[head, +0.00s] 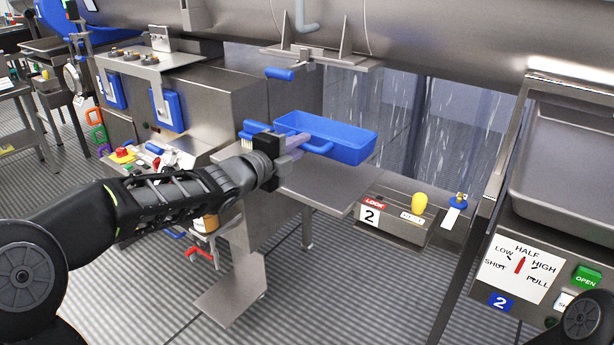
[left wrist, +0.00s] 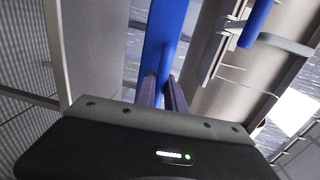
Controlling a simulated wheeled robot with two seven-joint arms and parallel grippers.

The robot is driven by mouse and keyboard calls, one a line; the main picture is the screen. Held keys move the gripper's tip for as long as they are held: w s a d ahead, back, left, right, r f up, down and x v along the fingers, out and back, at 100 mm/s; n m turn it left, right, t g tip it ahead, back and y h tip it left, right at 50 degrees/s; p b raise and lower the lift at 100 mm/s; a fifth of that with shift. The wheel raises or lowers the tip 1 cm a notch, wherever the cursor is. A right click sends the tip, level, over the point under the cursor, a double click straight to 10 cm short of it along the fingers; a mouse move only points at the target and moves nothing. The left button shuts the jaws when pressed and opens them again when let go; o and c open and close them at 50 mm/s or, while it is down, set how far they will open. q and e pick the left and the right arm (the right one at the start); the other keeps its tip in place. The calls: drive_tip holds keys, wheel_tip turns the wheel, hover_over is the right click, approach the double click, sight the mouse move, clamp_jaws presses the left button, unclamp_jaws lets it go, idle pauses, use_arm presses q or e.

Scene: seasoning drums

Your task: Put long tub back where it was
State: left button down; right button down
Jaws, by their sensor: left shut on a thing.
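The long tub (head: 345,148) is a blue open-topped rectangular trough with a handle bar on its near side. In the head view it is at the middle, at about the level of the steel shelf (head: 318,186); I cannot tell whether it touches the shelf. My left gripper (head: 300,143) is shut on the tub's handle. In the left wrist view the fingers (left wrist: 163,92) close on a blue bar that joins the blue tub (left wrist: 166,30). My right gripper is not in view; only a dark part of my body shows at the lower right.
A steel drum (head: 430,40) spans the top. A blue-handled latch (head: 280,74) hangs above the tub. A control box (head: 395,218) with a yellow knob (head: 419,201) stands right of the shelf. A blue brush (head: 247,132) is left of the tub. A steel tray (head: 570,165) is at right.

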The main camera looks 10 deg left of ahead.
use_arm(q)
drive_tip(key=shift+f, duration=1.15)
wheel_tip(320, 180, down, 5)
drive_tip(key=shift+f+b, duration=0.1)
drive_tip(key=shift+b, duration=0.55)
drive_tip(key=c, duration=1.4)
unclamp_jaws()
